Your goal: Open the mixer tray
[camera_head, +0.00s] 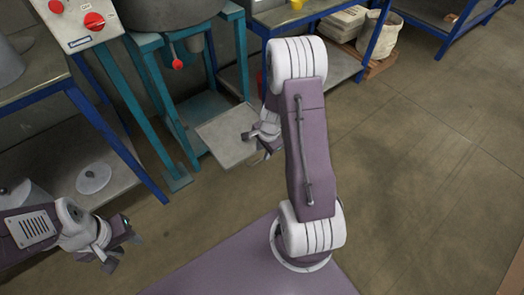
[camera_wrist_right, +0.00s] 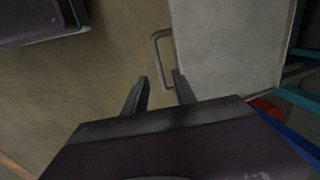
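The mixer tray (camera_head: 222,134) is a flat light-grey plate low by the mixer's teal frame, extending out over the floor. In the right wrist view the tray (camera_wrist_right: 228,45) shows its edge with a grey bar handle (camera_wrist_right: 156,52). My right gripper (camera_head: 262,142) is at the tray's right side, partly hidden by my arm. In the wrist view my right gripper (camera_wrist_right: 160,76) is open, and the handle's near end appears between its fingers; contact cannot be told. My left gripper (camera_head: 120,250) is empty at lower left, away from the tray, its fingers apart.
The mixer (camera_head: 168,12) stands on a teal frame (camera_head: 152,88) with a red knob hanging below. Floor at right is clear.

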